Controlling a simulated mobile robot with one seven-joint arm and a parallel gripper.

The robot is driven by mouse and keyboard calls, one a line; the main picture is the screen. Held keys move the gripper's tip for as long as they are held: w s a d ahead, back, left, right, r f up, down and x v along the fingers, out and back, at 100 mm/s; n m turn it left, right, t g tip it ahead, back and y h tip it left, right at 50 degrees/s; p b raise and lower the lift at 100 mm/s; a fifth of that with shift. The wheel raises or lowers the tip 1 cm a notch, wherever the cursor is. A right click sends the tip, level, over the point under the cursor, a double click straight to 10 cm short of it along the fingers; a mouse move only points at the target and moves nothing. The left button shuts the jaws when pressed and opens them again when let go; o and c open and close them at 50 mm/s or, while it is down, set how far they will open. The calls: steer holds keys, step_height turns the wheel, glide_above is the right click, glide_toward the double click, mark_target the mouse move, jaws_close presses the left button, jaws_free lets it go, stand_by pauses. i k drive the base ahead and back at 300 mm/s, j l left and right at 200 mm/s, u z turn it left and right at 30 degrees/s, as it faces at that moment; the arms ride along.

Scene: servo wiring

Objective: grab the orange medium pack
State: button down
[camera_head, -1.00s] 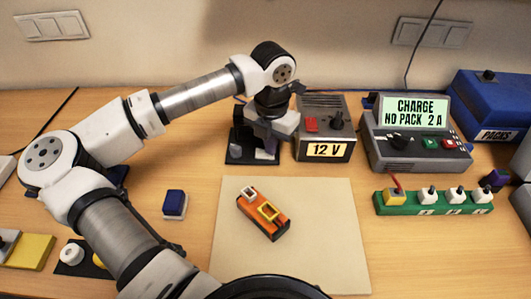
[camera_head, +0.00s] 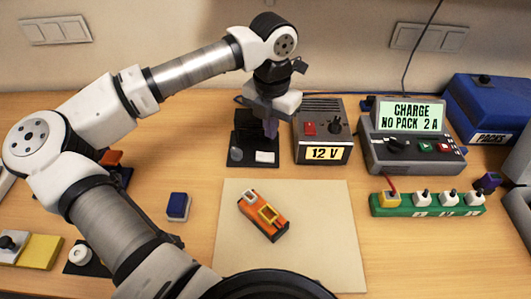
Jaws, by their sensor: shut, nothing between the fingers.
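An orange pack (camera_head: 262,216) with a black base lies at a slant on the pale mat (camera_head: 325,257). My gripper (camera_head: 270,130) points down above the black stand plate (camera_head: 240,140) at the back, behind and apart from the orange pack. Its fingers are shut with nothing held. Another orange item (camera_head: 110,157) shows partly at the left behind my arm; most of it is hidden, so I cannot tell what it is.
A power supply (camera_head: 322,132) reading 12 V stands right of my gripper. A charger (camera_head: 412,140) reads "CHARGE NO PACK 2 A". A green strip (camera_head: 428,211) holds several plugs. A blue packs box (camera_head: 490,110) is back right. A small blue block (camera_head: 178,206) lies left of the mat.

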mark_target(267, 218)
steer(key=k, duration=1)
